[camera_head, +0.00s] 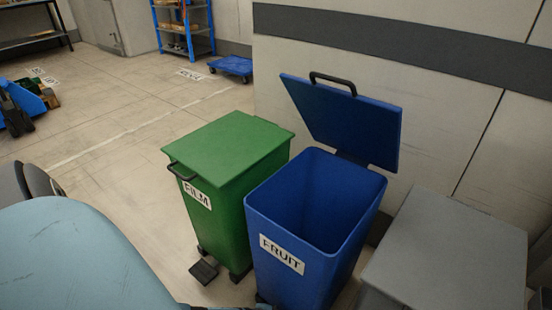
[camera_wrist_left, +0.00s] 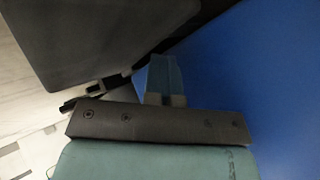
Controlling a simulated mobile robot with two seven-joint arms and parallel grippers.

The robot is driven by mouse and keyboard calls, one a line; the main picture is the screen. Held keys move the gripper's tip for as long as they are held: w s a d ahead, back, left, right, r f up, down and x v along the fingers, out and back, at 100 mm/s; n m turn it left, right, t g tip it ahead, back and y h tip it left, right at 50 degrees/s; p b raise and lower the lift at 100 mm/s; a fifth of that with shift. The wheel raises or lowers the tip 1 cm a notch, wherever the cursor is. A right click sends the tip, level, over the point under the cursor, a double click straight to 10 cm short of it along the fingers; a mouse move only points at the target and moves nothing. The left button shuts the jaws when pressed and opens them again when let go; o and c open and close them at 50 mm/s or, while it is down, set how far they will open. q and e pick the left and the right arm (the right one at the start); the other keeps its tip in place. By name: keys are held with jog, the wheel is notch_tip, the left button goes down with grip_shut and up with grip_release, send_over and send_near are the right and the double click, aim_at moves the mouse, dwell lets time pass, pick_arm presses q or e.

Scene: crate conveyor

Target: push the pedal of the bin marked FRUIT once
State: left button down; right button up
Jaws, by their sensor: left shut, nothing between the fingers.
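The bin marked FRUIT (camera_head: 310,265) is blue and stands in the lower middle of the head view. Its blue lid (camera_head: 345,125) is up, tilted back toward the wall, and its inside looks empty. Its pedal is not visible in the head view. In the left wrist view my left gripper (camera_wrist_left: 164,78) is shut and empty, close to a blue surface (camera_wrist_left: 260,70) that looks like the bin's wall. A dark grey plate (camera_wrist_left: 100,40) fills the upper left there; it may be the pedal, and I cannot tell whether the fingers touch it. My right gripper is not in view.
A green bin marked FILM (camera_head: 235,210), lid closed, stands just left, with its black pedal (camera_head: 204,271) near the floor. A grey box (camera_head: 450,250) stands to the right. The wall (camera_head: 430,100) is behind. Open floor (camera_head: 120,150) lies to the left.

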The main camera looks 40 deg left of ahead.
pick_arm(q)
jog(key=shift+s+r+p, duration=0.4)
jog(key=shift+s+p, duration=0.1)
jog(key=shift+s, duration=0.15)
jog(key=shift+w+r, duration=0.2)
jog(key=shift+w, duration=0.1)
jog(key=shift+r, duration=0.2)
notch_tip(320, 180, up, 5)
jog(key=p, duration=0.5)
jog(key=shift+w, duration=0.15)
jog(key=shift+f, duration=0.1)
